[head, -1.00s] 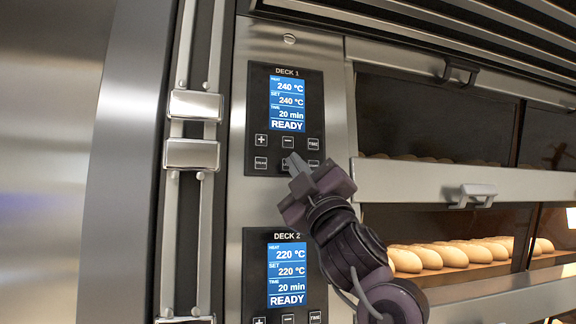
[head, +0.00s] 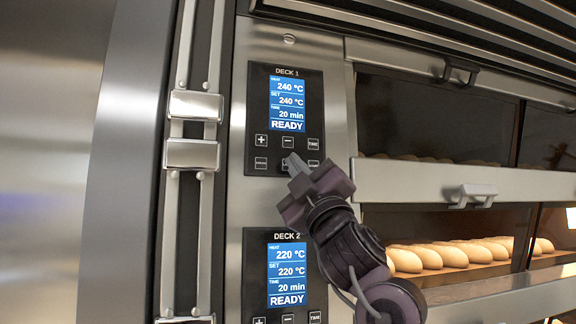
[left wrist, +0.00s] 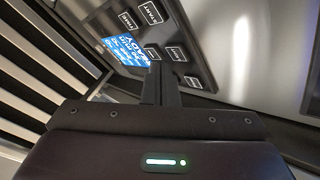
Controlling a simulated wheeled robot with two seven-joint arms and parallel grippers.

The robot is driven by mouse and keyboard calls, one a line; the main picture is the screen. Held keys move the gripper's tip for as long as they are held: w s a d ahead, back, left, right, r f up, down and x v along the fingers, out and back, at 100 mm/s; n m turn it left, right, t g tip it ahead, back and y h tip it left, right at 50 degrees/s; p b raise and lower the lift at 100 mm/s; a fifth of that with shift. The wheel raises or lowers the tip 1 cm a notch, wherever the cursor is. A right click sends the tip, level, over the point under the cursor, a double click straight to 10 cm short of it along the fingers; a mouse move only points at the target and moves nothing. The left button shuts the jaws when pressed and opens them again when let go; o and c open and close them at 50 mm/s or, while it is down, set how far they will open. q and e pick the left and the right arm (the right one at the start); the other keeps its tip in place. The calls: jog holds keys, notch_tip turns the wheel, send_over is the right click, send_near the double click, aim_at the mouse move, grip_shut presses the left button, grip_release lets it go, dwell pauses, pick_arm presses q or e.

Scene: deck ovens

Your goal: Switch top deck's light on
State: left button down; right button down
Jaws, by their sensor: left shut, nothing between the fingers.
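The DECK 1 control panel (head: 285,120) is black with a lit blue screen (head: 287,105) reading 240 °C, 20 min and READY. Two rows of small square buttons sit below the screen. My left gripper (head: 290,163) is shut and empty, its tips at the bottom-row middle button (head: 287,163), which they partly cover. Whether they touch it I cannot tell. In the left wrist view the shut fingers (left wrist: 161,78) point at the panel (left wrist: 150,45), close to its buttons. The top deck's window (head: 430,118) is dark, with loaves only dimly visible. My right gripper is not in view.
The DECK 2 panel (head: 287,275) is just below, partly beside my arm. The lower deck is brightly lit, with several pale loaves (head: 450,255). Door handles (head: 475,194) stick out to the right. Metal hinges (head: 192,154) stand left of the panels.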

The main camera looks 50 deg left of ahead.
pick_arm(q)
jog(key=shift+w+a, duration=0.2)
jog(key=shift+a, duration=0.1)
jog(key=shift+w+a, duration=0.15)
jog(key=shift+a, duration=0.2)
dwell(0.7)
jog(key=shift+d, duration=0.2)
jog(key=shift+s+d, duration=0.4)
jog(key=shift+d, duration=0.2)
jog(key=shift+s+d+b, duration=0.2)
jog(key=shift+s+d, duration=0.25)
jog(key=shift+d, duration=0.45)
jog(key=shift+s+d+b, duration=0.15)
jog(key=shift+s+d, duration=0.3)
jog(key=shift+d, duration=0.4)
jog(key=shift+s+d+b, duration=0.2)
jog(key=shift+s+d, duration=0.25)
jog(key=shift+d, duration=0.45)
